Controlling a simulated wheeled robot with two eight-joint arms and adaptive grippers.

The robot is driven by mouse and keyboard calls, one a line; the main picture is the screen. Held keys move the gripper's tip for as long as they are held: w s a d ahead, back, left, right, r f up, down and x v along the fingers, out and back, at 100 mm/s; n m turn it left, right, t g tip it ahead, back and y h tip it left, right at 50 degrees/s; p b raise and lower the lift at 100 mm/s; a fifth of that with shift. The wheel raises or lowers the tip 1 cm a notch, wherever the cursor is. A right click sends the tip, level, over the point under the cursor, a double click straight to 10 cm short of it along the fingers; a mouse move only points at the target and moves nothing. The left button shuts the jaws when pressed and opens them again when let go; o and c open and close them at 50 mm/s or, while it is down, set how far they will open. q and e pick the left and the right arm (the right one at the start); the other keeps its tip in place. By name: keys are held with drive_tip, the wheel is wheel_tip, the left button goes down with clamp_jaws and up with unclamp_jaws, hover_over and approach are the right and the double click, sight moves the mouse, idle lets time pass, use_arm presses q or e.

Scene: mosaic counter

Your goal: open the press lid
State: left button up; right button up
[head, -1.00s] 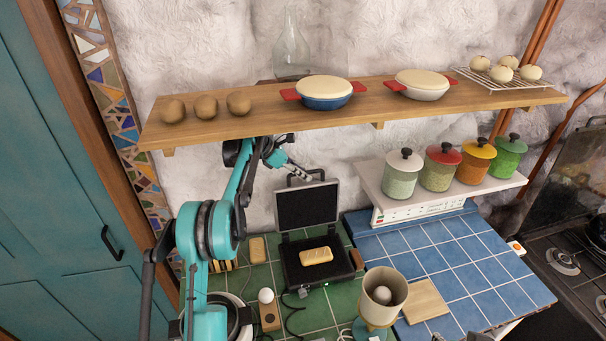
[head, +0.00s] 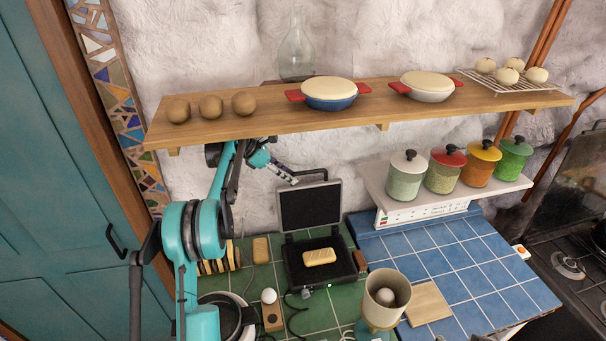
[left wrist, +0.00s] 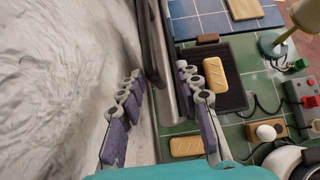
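The press (head: 347,270) is a black box on the green tiles, with a bread slice (head: 320,257) on its lower plate. Its lid (head: 309,208) stands raised, nearly upright, with a dark handle along its top. My left gripper (head: 289,176) is beside the lid's upper left edge, by the wall. In the left wrist view its fingers (left wrist: 158,85) are spread apart, and the lid (left wrist: 158,40) shows edge-on between and beyond them. I see no clear grip on the lid. The bread (left wrist: 215,78) also shows there. My right gripper is not in view.
A wooden shelf (head: 400,112) with pots and buns runs above the press. A white wall (head: 345,160) is close behind the gripper. The blue tiles (head: 450,255) at right are mostly clear.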

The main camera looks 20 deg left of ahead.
use_arm(q)
drive_tip(key=s+a, duration=0.3)
drive_tip(key=a, duration=0.2)
drive_tip(key=shift+a, duration=0.2)
drive_tip(key=shift+s+f, duration=0.1)
